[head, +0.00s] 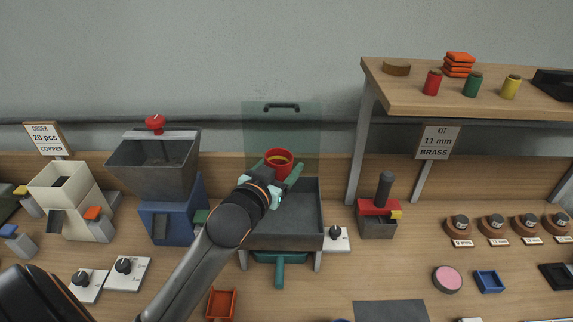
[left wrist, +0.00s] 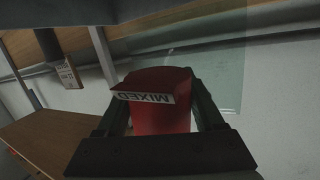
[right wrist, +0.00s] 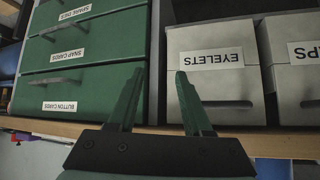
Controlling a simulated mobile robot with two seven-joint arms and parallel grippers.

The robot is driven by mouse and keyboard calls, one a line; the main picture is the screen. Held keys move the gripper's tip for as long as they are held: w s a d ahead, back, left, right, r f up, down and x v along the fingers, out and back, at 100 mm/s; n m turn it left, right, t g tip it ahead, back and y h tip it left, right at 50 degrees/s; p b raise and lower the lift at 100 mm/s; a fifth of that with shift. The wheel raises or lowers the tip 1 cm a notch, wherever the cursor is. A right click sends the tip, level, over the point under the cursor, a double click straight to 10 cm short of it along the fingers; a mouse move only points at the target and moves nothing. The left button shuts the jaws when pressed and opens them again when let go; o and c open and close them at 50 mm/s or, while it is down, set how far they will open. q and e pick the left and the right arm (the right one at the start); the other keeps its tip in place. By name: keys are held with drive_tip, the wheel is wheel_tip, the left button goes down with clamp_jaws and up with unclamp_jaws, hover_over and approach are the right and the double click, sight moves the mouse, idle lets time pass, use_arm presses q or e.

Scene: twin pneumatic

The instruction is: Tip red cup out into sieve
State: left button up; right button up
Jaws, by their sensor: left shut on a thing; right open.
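The red cup (head: 278,161) is held in my left gripper (head: 277,176), above the back left part of an open grey tray on legs (head: 306,222), which looks like the sieve. The cup's mouth shows in the head view with something yellowish inside; it looks roughly upright. In the left wrist view the red cup (left wrist: 162,120) sits between both fingers, with a "MIXED" label facing the camera. My left arm hides part of the tray's left side. My right gripper (right wrist: 158,100) is open and empty, facing drawers and boxes.
A clear greenish panel (head: 282,118) stands behind the tray, and a green drawer (head: 279,257) lies under it. A blue machine with a grey hopper (head: 153,165) is to the left. A raised shelf (head: 420,95) and a red-topped press (head: 378,208) are to the right. Green drawers (right wrist: 85,65) fill the right wrist view's left.

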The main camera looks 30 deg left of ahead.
use_arm(q)
drive_tip(key=a+m+g+y, duration=0.1)
drive_tip(key=m+y, duration=0.1)
drive_tip(key=m, duration=0.3)
drive_tip(key=s+a+m+g+y, duration=0.1)
drive_tip(key=m+y, duration=0.1)
drive_tip(key=m, duration=0.3)
drive_tip(key=a+f+m+g+y+p, duration=0.1)
drive_tip(key=m+y, duration=0.2)
drive_tip(key=m, duration=0.2)
drive_tip(key=shift+s+m+g, duration=0.25)
drive_tip(key=shift+m+g, duration=0.15)
idle(1.9)
wheel_tip(320, 180, up, 8)
drive_tip(key=n+t+h, duration=0.4)
drive_tip(key=n+h, duration=0.3)
drive_tip(key=n, duration=0.9)
drive_tip(key=shift+n, duration=0.4)
